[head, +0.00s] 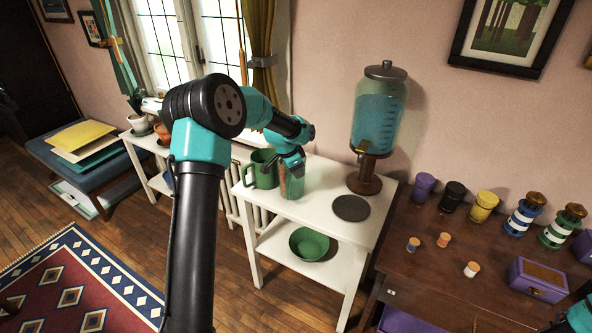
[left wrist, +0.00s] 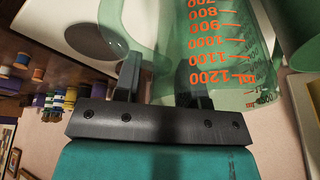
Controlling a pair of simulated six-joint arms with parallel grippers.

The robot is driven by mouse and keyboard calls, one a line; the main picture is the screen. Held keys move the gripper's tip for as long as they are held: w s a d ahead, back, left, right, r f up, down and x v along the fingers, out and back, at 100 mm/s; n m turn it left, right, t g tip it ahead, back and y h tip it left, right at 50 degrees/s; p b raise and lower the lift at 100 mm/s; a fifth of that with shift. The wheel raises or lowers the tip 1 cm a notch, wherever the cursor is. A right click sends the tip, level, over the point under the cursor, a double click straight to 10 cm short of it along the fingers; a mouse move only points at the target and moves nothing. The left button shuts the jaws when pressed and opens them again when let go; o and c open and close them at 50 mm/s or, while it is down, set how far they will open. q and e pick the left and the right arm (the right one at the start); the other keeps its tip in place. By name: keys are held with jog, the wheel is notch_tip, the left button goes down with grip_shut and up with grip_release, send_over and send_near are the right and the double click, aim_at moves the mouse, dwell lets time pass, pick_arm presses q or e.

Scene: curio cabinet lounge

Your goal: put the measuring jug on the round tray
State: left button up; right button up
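The measuring jug (head: 292,184), clear green with orange-red markings, stands upright on the white side table. In the left wrist view the jug (left wrist: 222,50) fills the upper middle, its curved handle on the left. My left gripper (head: 291,160) is down at the jug's top. Its two fingers (left wrist: 159,80) are apart, with part of the jug by its handle between them; I cannot tell whether they touch it. The round tray (head: 351,208), a flat dark grey disc, lies empty on the same table, right of the jug. Only a piece of my right arm shows, at the bottom right corner.
A green mug (head: 262,170) stands just left of the jug. A drink dispenser (head: 378,115) on a wooden foot stands behind the tray. A green bowl (head: 309,244) is on the lower shelf. The brown table (head: 450,270) at the right holds several pots and spools.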

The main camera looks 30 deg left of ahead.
pick_arm(q)
jog(key=shift+r, duration=0.1)
jog(key=v, duration=1.2)
jog(key=shift+o, duration=0.3)
jog(key=o, duration=0.9)
